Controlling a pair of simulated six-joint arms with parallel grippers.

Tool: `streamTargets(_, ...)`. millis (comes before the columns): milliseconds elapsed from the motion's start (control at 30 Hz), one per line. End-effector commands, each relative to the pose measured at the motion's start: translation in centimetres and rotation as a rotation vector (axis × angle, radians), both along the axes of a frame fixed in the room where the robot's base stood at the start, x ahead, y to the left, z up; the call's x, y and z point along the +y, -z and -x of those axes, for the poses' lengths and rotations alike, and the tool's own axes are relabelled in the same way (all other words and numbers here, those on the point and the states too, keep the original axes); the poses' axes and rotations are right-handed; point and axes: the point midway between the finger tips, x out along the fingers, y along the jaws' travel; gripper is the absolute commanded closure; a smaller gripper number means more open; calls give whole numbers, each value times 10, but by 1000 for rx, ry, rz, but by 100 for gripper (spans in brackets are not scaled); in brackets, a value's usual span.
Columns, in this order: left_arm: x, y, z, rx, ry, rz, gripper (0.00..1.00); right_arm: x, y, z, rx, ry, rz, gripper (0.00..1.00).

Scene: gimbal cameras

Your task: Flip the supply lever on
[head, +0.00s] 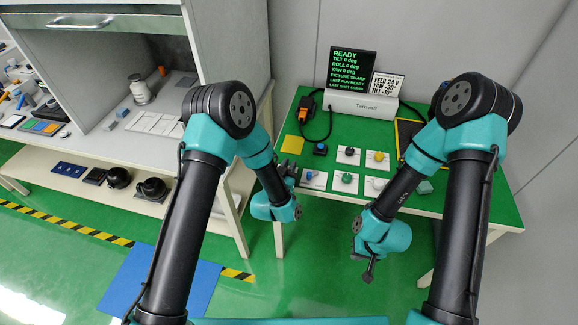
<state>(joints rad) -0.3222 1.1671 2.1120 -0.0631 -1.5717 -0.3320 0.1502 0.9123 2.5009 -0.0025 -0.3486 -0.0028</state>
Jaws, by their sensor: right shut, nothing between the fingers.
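The green-topped bench (440,201) carries a white supply box (350,104) at its back, with a dark screen (352,68) reading READY above it. Several white plates with small controls lie in front, including a black one (349,151), a yellow one (379,156) and a green one (347,178). I cannot tell which part is the supply lever or how it is set. My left gripper (287,170) is at the bench's left front edge, beside a white plate (314,179); its fingers are too small to read. My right gripper (368,272) is shut and empty, pointing down in front of the bench.
An orange and black device (307,104) with a cable lies at the back left, near a yellow square (292,144) and a blue-topped block (320,148). A printed card (386,86) stands by the screen. A yellow-framed black panel (407,132) is partly behind my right arm.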

Motion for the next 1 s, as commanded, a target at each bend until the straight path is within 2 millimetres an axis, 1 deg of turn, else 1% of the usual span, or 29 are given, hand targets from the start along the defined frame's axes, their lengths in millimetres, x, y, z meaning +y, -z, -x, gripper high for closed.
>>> streamTargets(33, 0, 0, 0, 0, 0, 0, 86, 0, 0, 0, 0, 0, 0, 100)
streamTargets(167, 0, 0, 0, 0, 0, 0, 99, 0, 0, 0, 0, 0, 0, 100)
streamTargets(200, 0, 0, 0, 0, 0, 0, 100, 0, 0, 0, 0, 0, 0, 100)
streamTargets(367, 0, 0, 0, 0, -7, 0, 100, 0, 0, 0, 0, 0, 0, 100)
streamTargets(700, -2, 0, -2, 0, -111, 0, 100, 0, 0, 0, 0, 0, 0, 100)
streamTargets(1000, -2, 0, -2, 0, -117, 0, 100, 0, 0, 0, 0, 0, 0, 100)
